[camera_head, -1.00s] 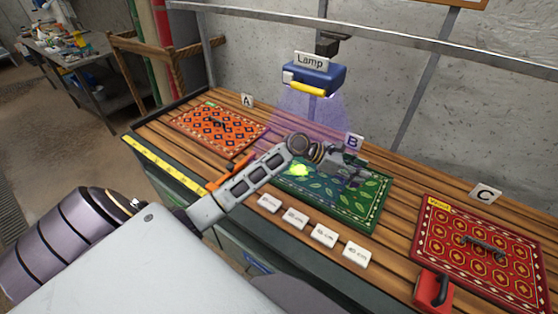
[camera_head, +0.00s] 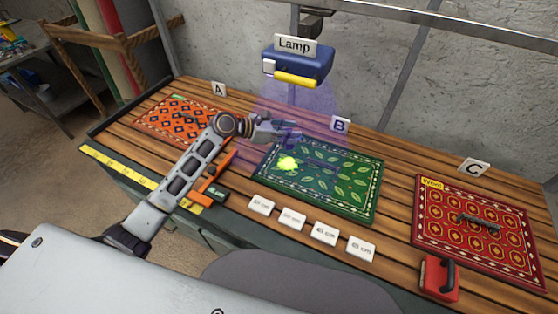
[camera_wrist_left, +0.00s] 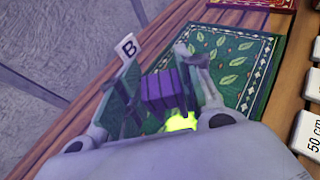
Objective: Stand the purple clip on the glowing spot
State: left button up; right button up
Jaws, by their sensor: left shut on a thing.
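The left gripper (camera_head: 284,130) is over the back-left part of the green rug (camera_head: 345,190) marked B, under the lamp's violet light. In the left wrist view its fingers (camera_wrist_left: 160,92) are around a purple block, the purple clip (camera_wrist_left: 158,90), held between them. In the head view the clip is not clearly told apart from the fingers. The glowing spot (camera_head: 288,162) is a yellow-green patch on the rug's left part, just in front of the gripper. It also shows in the left wrist view (camera_wrist_left: 180,122), partly hidden by the gripper. The right gripper is not in view.
A blue lamp (camera_head: 297,65) hangs above the rug. An orange rug (camera_head: 165,115) lies left, a red rug (camera_head: 485,245) right, with a red handled block (camera_head: 440,278) before it. Several white cards (camera_head: 292,218) line the front. An orange tool (camera_head: 222,168) lies beside the arm.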

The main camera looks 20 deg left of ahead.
pick_arm(q)
jog(key=shift+w+r, duration=0.1)
jog(key=shift+w, duration=0.1)
jog(key=shift+s+d+r, duration=0.1)
jog(key=shift+s, duration=0.05)
jog(key=shift+f, duration=0.2)
notch_tip(320, 180, down, 6)
dwell(0.5)
jog(key=shift+f, duration=1.9)
jog(key=shift+f, duration=0.1)
jog(key=o, duration=0.8)
